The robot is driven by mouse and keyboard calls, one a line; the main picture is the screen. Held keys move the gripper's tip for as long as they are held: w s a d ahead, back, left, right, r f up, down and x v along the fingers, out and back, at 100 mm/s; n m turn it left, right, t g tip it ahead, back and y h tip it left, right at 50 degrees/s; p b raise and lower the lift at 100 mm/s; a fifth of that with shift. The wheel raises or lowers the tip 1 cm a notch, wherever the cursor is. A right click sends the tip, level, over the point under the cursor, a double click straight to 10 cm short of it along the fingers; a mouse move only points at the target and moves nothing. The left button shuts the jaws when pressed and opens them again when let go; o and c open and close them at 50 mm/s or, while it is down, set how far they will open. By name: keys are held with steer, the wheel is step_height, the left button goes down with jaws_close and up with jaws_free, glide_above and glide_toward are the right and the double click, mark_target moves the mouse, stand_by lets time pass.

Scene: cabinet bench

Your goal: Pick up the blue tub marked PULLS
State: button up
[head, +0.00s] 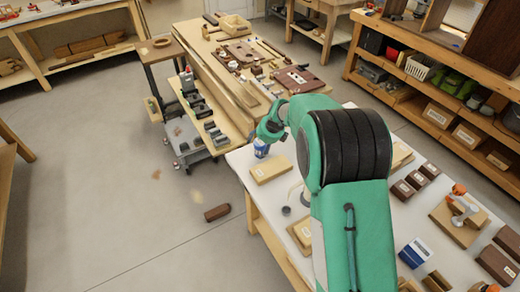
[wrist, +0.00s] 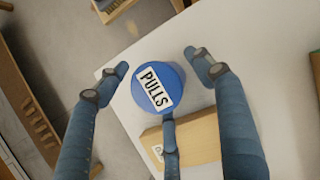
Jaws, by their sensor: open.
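The blue tub (wrist: 174,78) shows from above in the wrist view, with a white label reading PULLS across its round top. In the head view the tub (head: 261,150) stands near the left edge of the white-topped table (head: 240,160), partly hidden by my gripper. My gripper (wrist: 163,72) is open, with fingers on the left and right of the tub and one below it. The side fingertips are apart from the tub. The lower finger overlaps its edge in the picture; I cannot tell whether it touches.
A wooden block (head: 270,169) lies close in front of the tub; it also shows in the wrist view (wrist: 196,138). The table's edge is close on the left. A blue-and-white box (head: 415,252) and dark boxes (head: 403,190) stand farther right. A brown block (head: 217,212) lies on the floor.

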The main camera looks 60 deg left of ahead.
mark_target(259, 142)
stand_by(0.4)
steer(key=shift+r, duration=0.1)
steer(key=c, duration=1.2)
steer(key=shift+r, duration=0.15)
steer(key=shift+c, duration=0.2)
steer(key=shift+r+p, duration=0.7)
steer(key=shift+r, duration=0.8)
steer(key=shift+d+r, duration=0.15)
steer(key=shift+r, duration=0.1)
steer(key=s+d+p, duration=0.1)
steer(key=s+d, duration=0.1)
steer(key=d, duration=0.2)
steer(key=s+d, duration=0.2)
steer(key=d, duration=0.3)
steer(key=s+d+r+p, duration=0.1)
steer(key=s+d, duration=0.1)
steer(key=d, duration=0.3)
steer(key=shift+s+d+r+p, duration=0.1)
steer(key=shift+d+p, duration=0.1)
steer(key=shift+p, duration=0.15)
